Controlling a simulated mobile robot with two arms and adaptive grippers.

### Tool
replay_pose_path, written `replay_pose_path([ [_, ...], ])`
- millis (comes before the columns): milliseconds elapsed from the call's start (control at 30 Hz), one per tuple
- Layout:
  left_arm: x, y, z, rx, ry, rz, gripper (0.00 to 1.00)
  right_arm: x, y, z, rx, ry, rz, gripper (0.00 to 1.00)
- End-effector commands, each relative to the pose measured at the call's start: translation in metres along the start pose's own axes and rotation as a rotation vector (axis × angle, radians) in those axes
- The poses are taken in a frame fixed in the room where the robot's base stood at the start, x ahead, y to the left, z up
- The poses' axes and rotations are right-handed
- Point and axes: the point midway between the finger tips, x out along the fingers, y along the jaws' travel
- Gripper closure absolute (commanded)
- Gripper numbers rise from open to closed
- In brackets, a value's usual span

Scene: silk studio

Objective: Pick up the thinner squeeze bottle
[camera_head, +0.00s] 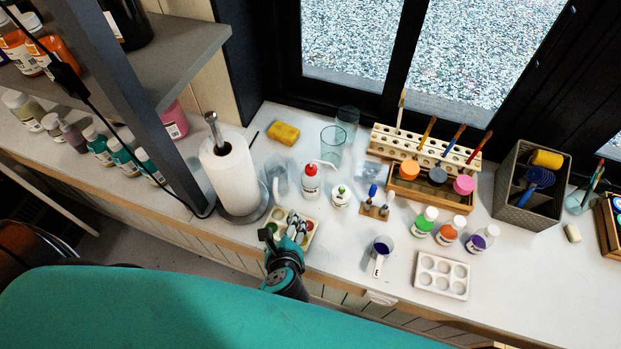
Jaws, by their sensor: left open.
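A white bottle with a red cap and a pale bent spout (311,184) stands on the white counter. A shorter white bottle with a small green tip (340,198) stands just right of it. From this angle I cannot tell for sure which squeeze bottle is thinner. My left gripper (296,226) is open over a cream paint palette (308,238), in front of the red-capped bottle and apart from both bottles. It hides part of the palette. My right gripper is not in view.
A paper towel roll (228,175) stands left of the gripper, beside a clear vessel (277,178). Clear glasses (332,146) stand behind the bottles. A small wooden holder (374,210), a scoop (381,248) and paint bottles (424,222) stand to the right. The counter's front edge is close.

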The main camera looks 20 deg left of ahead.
Motion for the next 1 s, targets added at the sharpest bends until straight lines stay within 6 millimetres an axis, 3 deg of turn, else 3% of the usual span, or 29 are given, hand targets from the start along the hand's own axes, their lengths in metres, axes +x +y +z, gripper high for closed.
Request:
replay_pose_path([
  [100, -0.018, -0.036, -0.002, 0.407, -0.109, -0.138, 0.23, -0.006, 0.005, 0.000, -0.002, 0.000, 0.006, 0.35],
  [300, -0.031, -0.061, -0.015, 0.760, -0.225, -0.245, 0.23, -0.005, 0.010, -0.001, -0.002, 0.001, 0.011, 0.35],
  [467, -0.012, -0.067, -0.017, 0.794, -0.242, -0.254, 0.23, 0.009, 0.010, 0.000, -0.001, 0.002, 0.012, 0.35],
  [800, 0.057, -0.089, -0.009, 0.788, -0.238, -0.253, 0.23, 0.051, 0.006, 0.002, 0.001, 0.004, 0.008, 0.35],
  [1000, 0.076, -0.097, -0.005, 0.789, -0.235, -0.252, 0.23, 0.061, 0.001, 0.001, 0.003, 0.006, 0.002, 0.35],
])
